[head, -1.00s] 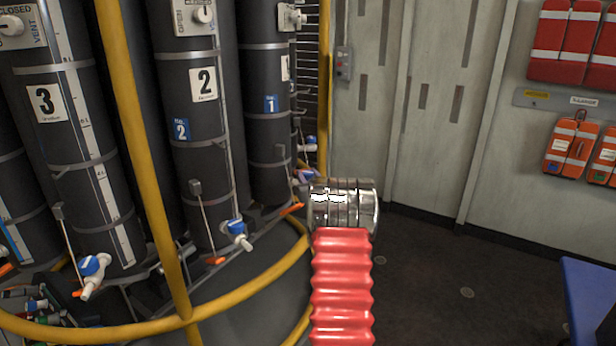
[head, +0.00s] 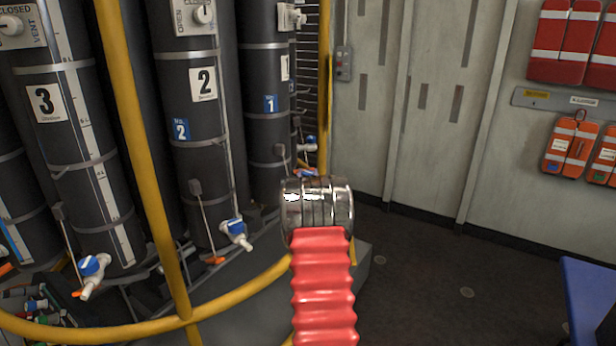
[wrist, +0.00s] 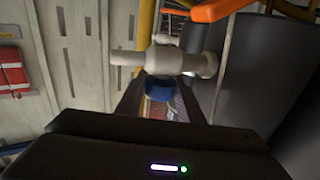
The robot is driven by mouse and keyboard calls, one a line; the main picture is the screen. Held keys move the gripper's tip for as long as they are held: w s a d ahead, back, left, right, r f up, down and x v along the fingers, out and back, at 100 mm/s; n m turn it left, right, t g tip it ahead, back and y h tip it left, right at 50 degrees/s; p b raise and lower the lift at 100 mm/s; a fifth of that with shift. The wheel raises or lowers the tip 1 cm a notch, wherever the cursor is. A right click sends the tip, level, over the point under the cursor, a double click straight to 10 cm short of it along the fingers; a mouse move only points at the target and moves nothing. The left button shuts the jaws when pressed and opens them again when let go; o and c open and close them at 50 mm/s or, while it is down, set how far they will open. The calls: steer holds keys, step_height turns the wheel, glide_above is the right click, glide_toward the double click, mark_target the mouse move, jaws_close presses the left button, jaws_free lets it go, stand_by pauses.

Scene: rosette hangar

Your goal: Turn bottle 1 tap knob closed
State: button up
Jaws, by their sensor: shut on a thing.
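Bottle 1 (head: 267,115) is a tall dark cylinder with a blue "1" label, right of bottle 2 in the head view. In the wrist view its white tap (wrist: 178,62) lies across the middle, with the blue knob (wrist: 160,88) below it. My gripper (wrist: 160,104) is shut on the blue knob, its dark fingers on either side of it. In the head view my metal wrist and red arm hide the gripper and this tap. How far the knob is turned cannot be told.
A yellow rail (head: 150,180) curves in front of the bottles. Bottle 2 (head: 195,130) and bottle 3 (head: 75,150) stand left, with blue-knobbed taps. An orange part (wrist: 222,10) is close above the tap.

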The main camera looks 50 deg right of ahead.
mark_target(307, 172)
steer(key=shift+w+a+f+m+g+h, duration=0.1)
steer(key=shift+m+g+h, duration=0.55)
steer(key=shift+m+g, duration=0.6)
steer(key=shift+a+m+g+h, duration=0.1)
steer(key=shift+m+g+h, duration=0.6)
steer(key=shift+g, duration=0.95)
steer(key=shift+d+m+g+h, duration=0.1)
steer(key=shift+m+g+h, duration=0.15)
steer(key=shift+m+g, duration=1.05)
steer(key=shift+g, duration=0.8)
steer(key=o, duration=1.1)
steer(key=shift+c, duration=0.2)
steer(key=shift+r, duration=0.2)
step_height(307, 172, up, 10)
steer(key=shift+f, duration=0.15)
